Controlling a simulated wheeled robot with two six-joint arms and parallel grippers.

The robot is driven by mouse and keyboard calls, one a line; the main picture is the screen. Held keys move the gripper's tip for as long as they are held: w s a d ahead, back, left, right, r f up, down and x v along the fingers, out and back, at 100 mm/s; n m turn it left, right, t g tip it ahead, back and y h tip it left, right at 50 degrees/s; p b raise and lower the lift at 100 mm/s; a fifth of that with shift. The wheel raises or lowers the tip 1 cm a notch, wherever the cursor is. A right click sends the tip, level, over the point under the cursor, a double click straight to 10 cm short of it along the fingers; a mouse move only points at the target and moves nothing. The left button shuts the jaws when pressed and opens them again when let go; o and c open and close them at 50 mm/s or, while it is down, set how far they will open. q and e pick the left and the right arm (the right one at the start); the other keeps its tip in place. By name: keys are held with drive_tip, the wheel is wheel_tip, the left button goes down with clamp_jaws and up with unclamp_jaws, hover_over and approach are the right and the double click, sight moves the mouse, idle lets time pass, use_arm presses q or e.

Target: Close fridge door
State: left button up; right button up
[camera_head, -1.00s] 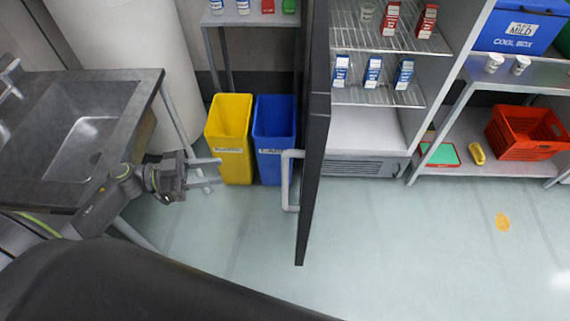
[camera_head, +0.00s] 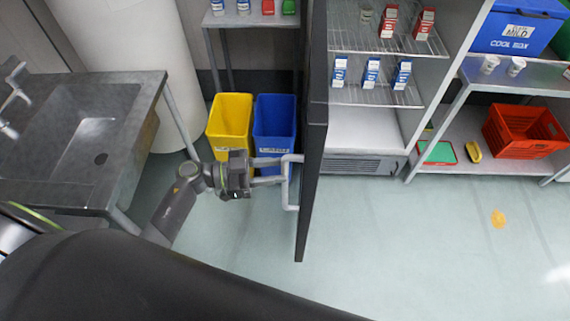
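The fridge door (camera_head: 312,185) is dark, stands open and is seen nearly edge-on in the middle of the head view. Its pale bar handle (camera_head: 292,207) sticks out to the left. The fridge interior (camera_head: 365,125) is exposed to the right of the door, with cartons on wire shelves. My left gripper (camera_head: 282,170) is open, with its two fingers apart and pointing right. Its fingertips are at the handle's upright bar; I cannot tell whether they touch it. My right gripper is not in view.
A yellow bin (camera_head: 231,115) and a blue bin (camera_head: 273,120) stand just behind my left gripper. A metal sink table (camera_head: 125,150) is on the left. A steel shelf with a red crate (camera_head: 520,132) is at right.

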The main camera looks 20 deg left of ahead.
use_arm(q)
drive_tip(key=shift+x, duration=1.5)
clamp_jaws()
